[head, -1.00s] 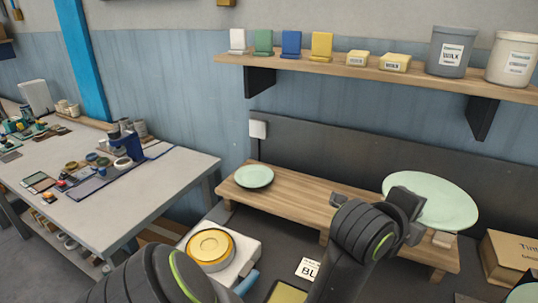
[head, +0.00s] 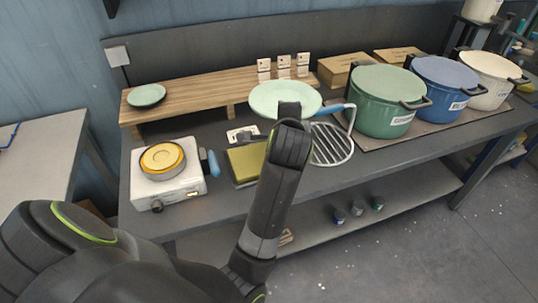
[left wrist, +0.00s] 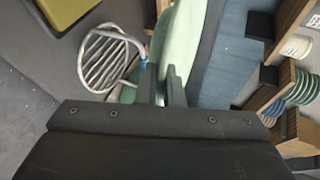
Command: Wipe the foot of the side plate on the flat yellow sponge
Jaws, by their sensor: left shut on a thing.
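The pale green side plate (head: 272,96) is held in the air, face up, behind and slightly right of the flat yellow sponge in the head view. My left gripper (head: 289,108) is shut on its near rim. In the left wrist view, the plate (left wrist: 182,45) shows nearly edge-on between the fingertips (left wrist: 162,85). Its foot is hidden in the head view. The flat yellow sponge (head: 246,163) lies in a dark tray on the bench, partly behind my forearm; a yellow corner (left wrist: 75,8) shows in the left wrist view. My right gripper is not in view.
A white burner unit (head: 168,186) with a round yellow top stands left of the sponge. A wire rack (head: 332,145) with a blue handle lies right of it. A smaller green plate (head: 147,96) sits on the wooden riser (head: 200,90). Green (head: 385,100) and blue pots stand right.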

